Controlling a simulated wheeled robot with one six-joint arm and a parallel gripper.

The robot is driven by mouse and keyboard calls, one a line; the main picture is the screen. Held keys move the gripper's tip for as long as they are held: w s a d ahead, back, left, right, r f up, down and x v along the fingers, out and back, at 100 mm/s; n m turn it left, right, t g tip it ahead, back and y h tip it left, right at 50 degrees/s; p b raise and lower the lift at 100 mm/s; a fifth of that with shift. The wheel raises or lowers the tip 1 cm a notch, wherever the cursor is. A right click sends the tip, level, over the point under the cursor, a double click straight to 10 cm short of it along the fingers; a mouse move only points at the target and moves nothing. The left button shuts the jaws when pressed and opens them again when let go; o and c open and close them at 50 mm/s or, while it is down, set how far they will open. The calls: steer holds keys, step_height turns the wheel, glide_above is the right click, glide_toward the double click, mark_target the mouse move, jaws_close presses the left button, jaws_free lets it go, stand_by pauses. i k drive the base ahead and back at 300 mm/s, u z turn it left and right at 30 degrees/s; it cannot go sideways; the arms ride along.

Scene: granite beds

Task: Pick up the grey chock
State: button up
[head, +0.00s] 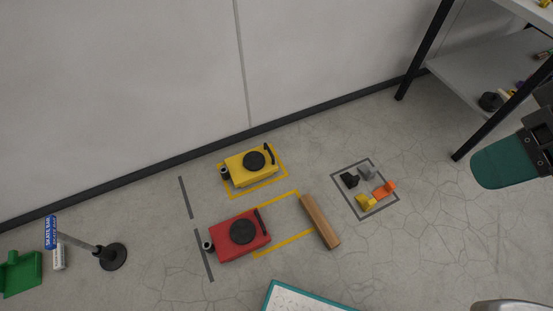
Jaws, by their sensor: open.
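The grey chock (366,172) is a small block on the concrete floor. It lies inside a square of dark tape (384,211), near the square's upper corner. A black chock (349,180) is close to its left, an orange chock (384,190) to its lower right and a yellow chock (366,202) below it. A teal and dark part of my arm shows at the right edge, well apart from the chocks.
A wooden beam (320,222) lies left of the square. Red (240,236) and yellow (251,167) machines sit left of it by yellow tape. A metal shelf (490,65) with black legs stands at upper right. A sign post (112,256) stands at left. Floor right of the square is clear.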

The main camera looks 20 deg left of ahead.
mark_target(368, 174)
steer(key=z, duration=1.55)
steer(key=i, duration=2.7)
steer(key=u, duration=3.6)
steer(key=i, duration=0.5)
